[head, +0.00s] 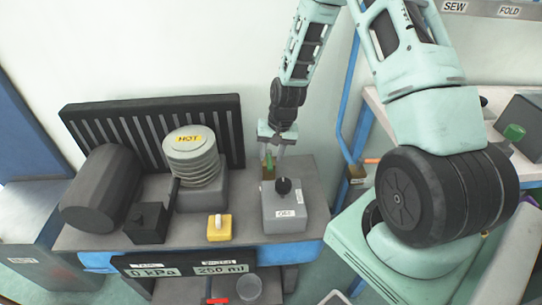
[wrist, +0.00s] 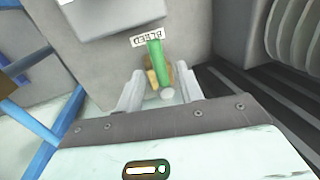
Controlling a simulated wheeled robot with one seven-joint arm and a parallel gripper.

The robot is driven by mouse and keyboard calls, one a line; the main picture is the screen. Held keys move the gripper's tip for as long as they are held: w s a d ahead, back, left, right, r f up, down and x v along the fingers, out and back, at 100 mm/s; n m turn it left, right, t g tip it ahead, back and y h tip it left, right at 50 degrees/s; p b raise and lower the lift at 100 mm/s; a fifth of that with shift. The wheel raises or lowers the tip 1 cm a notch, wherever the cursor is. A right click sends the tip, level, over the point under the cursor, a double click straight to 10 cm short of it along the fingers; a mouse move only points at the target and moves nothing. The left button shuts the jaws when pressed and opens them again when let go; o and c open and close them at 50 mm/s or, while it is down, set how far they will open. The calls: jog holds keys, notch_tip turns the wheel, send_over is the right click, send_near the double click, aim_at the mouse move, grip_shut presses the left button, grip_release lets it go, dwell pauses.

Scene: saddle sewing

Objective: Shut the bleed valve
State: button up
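The bleed valve has a green lever (head: 269,161) and shows in the head view at the back of the bench, beside a grey box. In the wrist view the green lever (wrist: 156,58) rises from a brass-coloured body (wrist: 152,82), next to a BLEED label (wrist: 147,37). My gripper (head: 276,152) points down over the valve. In the wrist view my gripper (wrist: 160,76) has its fingers apart, one on each side of the valve, with gaps visible. The valve's lower part is partly hidden by my gripper.
The grey box (head: 284,212) with a black knob stands just in front. A coil stack marked HOT (head: 190,150), a black cylinder (head: 100,188) and a yellow block (head: 219,228) stand to the left. A slatted dark panel (head: 222,118) is behind them.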

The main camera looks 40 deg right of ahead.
jog(key=shift+a+f, duration=0.1)
jog(key=shift+f, duration=0.5)
grip_shut()
jog(key=shift+w+d+n+g+h+p, duration=0.1)
jog(key=shift+w+d+n+g+p, duration=0.6)
jog(key=shift+n, duration=2.3)
jog(key=shift+s+d+n+g+h+p, duration=0.1)
jog(key=shift+d+n+g+p, duration=0.2)
jog(key=shift+d+n+p, duration=1.75)
jog(key=shift+w+a+n+g+h+b, duration=0.15)
jog(key=shift+w+n+g, duration=0.3)
jog(key=shift+n, duration=3.5)
jog(key=shift+d, duration=0.1)
